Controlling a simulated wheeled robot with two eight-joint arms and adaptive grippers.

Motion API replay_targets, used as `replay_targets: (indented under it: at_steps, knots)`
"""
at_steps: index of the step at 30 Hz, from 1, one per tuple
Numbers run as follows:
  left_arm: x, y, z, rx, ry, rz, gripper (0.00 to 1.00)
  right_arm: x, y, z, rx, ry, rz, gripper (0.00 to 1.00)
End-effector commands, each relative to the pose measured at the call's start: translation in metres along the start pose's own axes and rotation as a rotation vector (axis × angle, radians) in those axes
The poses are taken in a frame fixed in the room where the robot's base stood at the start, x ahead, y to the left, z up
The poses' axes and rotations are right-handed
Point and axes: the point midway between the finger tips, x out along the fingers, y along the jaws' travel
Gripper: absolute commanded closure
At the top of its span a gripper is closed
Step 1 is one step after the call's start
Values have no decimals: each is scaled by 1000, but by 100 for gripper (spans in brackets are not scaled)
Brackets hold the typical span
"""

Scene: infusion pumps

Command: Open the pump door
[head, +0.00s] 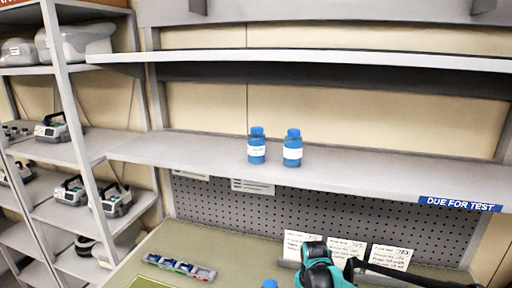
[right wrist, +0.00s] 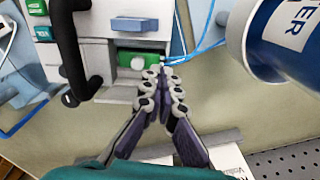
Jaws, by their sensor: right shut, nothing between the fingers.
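The infusion pump is partly in the right wrist view, with a pale housing (right wrist: 105,22), a black handle (right wrist: 72,50) on its left and a dark recess holding a green block (right wrist: 137,62). I cannot tell which part is the door or whether it is open. My right gripper (right wrist: 158,85) is shut and empty, its fingertips just below the green block in the picture. Contact cannot be made out. In the head view my teal right arm is at the bottom edge. My left gripper is in neither view.
A blue bottle (right wrist: 285,35) with a white label is close on the right in the right wrist view, near thin blue tubing (right wrist: 190,50). In the head view, two blue bottles (head: 257,147) (head: 292,149) stand on the shelf. A small coloured strip (head: 180,267) lies on the bench.

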Motion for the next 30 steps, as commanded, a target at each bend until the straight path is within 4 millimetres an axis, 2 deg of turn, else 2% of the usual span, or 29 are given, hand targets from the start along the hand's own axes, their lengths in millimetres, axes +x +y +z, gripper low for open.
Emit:
replay_targets:
  at_steps: [17, 30]
  knots:
    - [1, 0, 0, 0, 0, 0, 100, -1, 10, 18, 0, 0, 0, 100]
    - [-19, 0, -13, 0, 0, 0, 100, -36, 10, 18, 0, 0, 0, 100]
